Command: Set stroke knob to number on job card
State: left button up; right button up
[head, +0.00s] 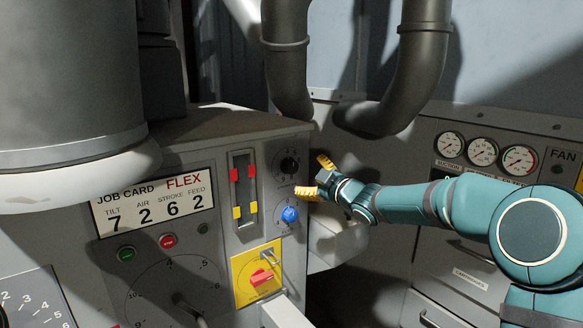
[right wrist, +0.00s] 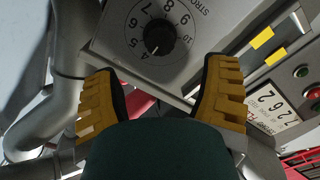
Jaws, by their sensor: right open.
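The job card (head: 155,201) on the machine front is headed FLEX and reads tilt 7, air 2, stroke 6, feed 2. The black stroke knob (head: 289,165) is on the upper right of the panel; it also shows in the right wrist view (right wrist: 160,38), ringed by numbers. Its pale pointer mark appears to face near the 4. My right gripper (head: 314,177) is open and empty, just right of the knob and apart from it. In the right wrist view its two yellow fingers (right wrist: 159,88) are spread below the dial. My left gripper is out of view.
A blue knob (head: 290,214) sits just below the stroke knob. Sliders with red and yellow tabs (head: 244,191) are to its left. A red switch on a yellow plate (head: 262,279) is lower down. Grey pipes (head: 287,60) hang above; gauges (head: 483,151) are at right.

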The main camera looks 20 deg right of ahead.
aim_at(293, 168)
jog(key=p+x, duration=0.1)
jog(key=x, duration=0.7)
jog(key=shift+w+a, duration=0.1)
jog(key=shift+w, duration=0.15)
jog(key=shift+f, duration=0.1)
jog(key=c, duration=1.2)
